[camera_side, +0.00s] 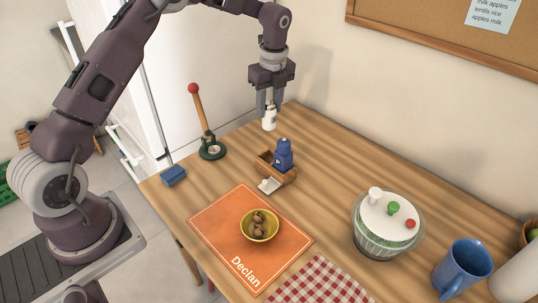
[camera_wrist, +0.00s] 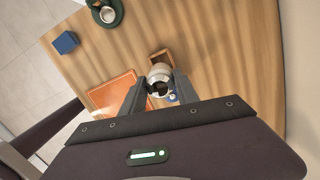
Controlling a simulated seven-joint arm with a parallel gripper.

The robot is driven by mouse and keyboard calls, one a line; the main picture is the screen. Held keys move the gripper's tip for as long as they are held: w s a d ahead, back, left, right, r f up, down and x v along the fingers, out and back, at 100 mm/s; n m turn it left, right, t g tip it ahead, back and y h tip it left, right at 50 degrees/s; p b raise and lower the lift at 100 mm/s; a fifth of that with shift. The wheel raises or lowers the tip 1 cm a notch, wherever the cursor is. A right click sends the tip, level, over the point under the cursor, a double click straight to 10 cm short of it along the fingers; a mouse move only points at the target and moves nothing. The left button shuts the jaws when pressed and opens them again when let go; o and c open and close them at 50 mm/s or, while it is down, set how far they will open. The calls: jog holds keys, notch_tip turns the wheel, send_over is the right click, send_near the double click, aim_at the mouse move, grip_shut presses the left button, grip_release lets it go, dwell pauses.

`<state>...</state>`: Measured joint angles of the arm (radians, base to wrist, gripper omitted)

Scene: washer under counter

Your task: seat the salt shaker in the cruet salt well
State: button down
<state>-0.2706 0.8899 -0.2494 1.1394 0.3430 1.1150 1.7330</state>
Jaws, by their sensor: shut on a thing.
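My gripper (camera_side: 268,108) points down at the back of the counter and is shut on a small white shaker (camera_side: 269,121). The shaker hangs upright between the fingers, apparently above the wood. The wrist view shows the shaker (camera_wrist: 159,74) end-on between the fingertips. The wooden cruet (camera_side: 265,167) stands on the counter in front of and below my gripper. A blue bottle (camera_side: 284,155) stands in its right part. The well beside the bottle is only partly seen. In the wrist view the cruet (camera_wrist: 162,54) is partly hidden by the shaker and fingers.
A white piece (camera_side: 269,186) lies at the cruet's front. A green stand with a red-knobbed rod (camera_side: 200,110) and a blue block (camera_side: 173,175) are left. An orange mat (camera_side: 215,228) with a yellow bowl (camera_side: 246,228) lies in front; a lidded glass bowl (camera_side: 370,240) and blue mug (camera_side: 460,268) are right.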

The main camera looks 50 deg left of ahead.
aim_at(270, 120)
notch_tip(270, 120, down, 14)
jog(key=shift+f, duration=0.1)
jog(key=c, duration=0.9)
grip_release()
jog(key=shift+f, duration=0.1)
jog(key=r, duration=0.4)
jog(key=d+r, duration=0.1)
jog(key=r, duration=0.7)
jog(key=shift+s+d+r, duration=0.15)
jog(key=shift+d+r, duration=0.05)
jog(key=shift+d, duration=0.05)
